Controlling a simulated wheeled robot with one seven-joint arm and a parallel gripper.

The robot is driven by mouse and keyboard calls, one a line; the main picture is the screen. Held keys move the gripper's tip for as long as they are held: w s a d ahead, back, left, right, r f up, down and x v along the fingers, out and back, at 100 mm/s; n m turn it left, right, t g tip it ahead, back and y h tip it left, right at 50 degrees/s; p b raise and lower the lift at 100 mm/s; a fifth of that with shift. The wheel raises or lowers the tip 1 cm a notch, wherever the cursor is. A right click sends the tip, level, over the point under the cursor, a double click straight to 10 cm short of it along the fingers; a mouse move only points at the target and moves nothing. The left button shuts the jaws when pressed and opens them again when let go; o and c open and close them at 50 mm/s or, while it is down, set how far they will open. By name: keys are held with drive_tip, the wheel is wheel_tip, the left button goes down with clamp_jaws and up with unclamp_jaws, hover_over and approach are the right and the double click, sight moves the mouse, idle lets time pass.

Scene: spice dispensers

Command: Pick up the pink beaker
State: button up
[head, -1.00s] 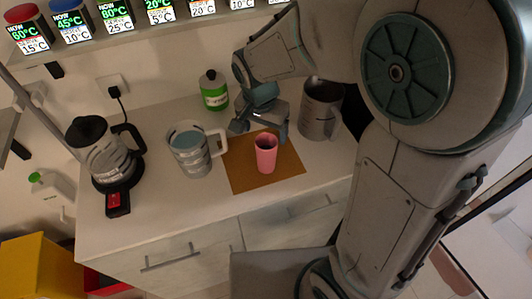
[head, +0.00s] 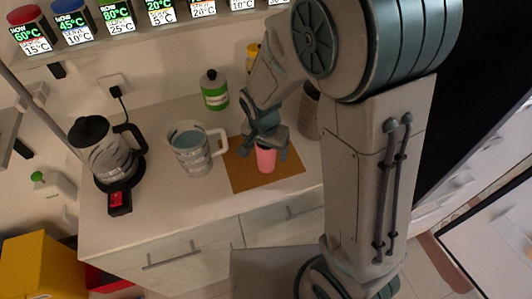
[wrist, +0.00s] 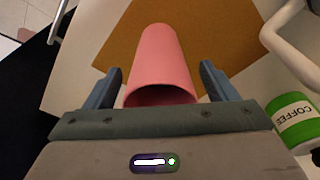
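The pink beaker (head: 265,160) stands upright on the brown mat (head: 240,177) on the counter. My gripper (head: 264,152) is over it in the head view and hides its upper part. In the wrist view the pink beaker (wrist: 161,62) lies between the two blue fingers of my gripper (wrist: 160,85). The fingers are spread, with a gap on each side of the beaker, and they do not touch it.
A grey mug (head: 190,158) holding bluish liquid stands left of the mat. A kettle (head: 103,155) is farther left. A green-labelled coffee jar (head: 214,92) stands behind, and a large dark-grey container (head: 308,112) is right of my gripper. The counter front is clear.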

drive_tip(key=c, duration=1.1)
drive_tip(key=shift+r, duration=0.2)
